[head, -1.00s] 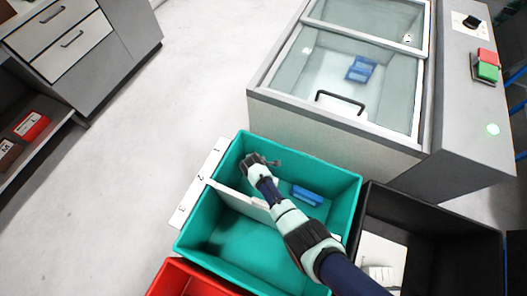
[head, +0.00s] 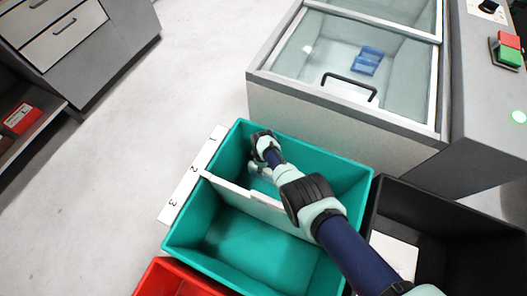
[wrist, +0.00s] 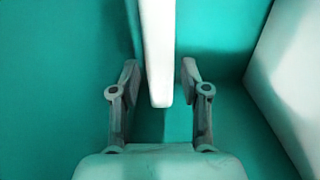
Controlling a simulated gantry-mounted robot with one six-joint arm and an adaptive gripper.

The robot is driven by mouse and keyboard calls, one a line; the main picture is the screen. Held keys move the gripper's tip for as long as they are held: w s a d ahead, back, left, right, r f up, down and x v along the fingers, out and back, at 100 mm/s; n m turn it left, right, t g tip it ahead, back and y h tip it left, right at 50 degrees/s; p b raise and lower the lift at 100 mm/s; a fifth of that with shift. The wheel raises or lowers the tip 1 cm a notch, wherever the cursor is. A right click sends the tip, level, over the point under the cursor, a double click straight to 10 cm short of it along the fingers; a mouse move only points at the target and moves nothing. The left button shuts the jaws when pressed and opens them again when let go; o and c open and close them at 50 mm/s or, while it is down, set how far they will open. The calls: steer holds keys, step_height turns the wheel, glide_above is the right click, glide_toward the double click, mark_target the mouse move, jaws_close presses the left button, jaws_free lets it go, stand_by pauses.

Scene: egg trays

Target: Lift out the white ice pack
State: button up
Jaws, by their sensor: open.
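In the wrist view, a white slab with a rounded end (wrist: 160,55), apparently the white ice pack, stands between the two fingers of my gripper (wrist: 160,72). The jaws are open, with a gap showing on the slab's right side. In the head view my gripper (head: 258,169) reaches down into the back compartment of the teal bin (head: 215,228), near the side marked 1. The ice pack cannot be clearly made out there, behind my wrist and arm.
A white divider (head: 240,195) splits the teal bin, close to my gripper. A numbered white strip (head: 188,183) runs along its left side. A red bin (head: 170,280) and a black bin (head: 450,235) adjoin it. A glass-lidded freezer (head: 330,120) stands behind, with a blue pack (head: 368,60) inside.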

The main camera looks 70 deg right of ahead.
step_height(320, 180, down, 4)
steer(key=shift+s+r+b, duration=0.1)
steer(key=shift+r+b, duration=0.1)
steer(key=shift+b, duration=0.8)
steer(key=shift+r, duration=0.2)
jaws_close()
step_height(320, 180, up, 28)
steer(key=p, duration=2.1)
